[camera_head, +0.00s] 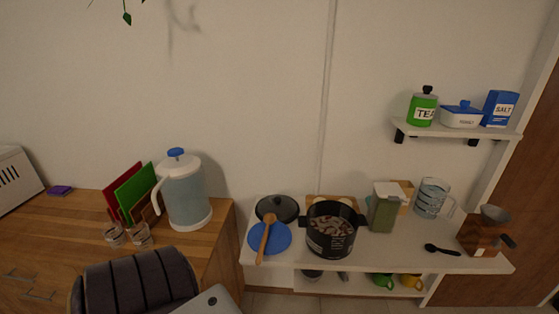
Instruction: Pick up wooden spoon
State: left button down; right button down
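The wooden spoon (264,241) lies at the left end of the white shelf-table (390,258). Its bowl end points to the back, by the dark pot lid (285,208). Its handle crosses the blue round plate (281,240) and reaches toward the front edge. I cannot tell whether the spoon's bowl touches the lid. Neither my left nor my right gripper is in view, and nothing hides the spoon.
A black pot (330,242) stands right of the plate. A green-grey container (383,213), a measuring jug (430,197) and a black scoop (441,250) are farther right. A wooden counter (222,225) with a pitcher (184,195) is left. A dark padded seat (135,286) is in front.

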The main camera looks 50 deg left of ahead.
aim_at(269, 219)
jog(key=u, duration=1.8)
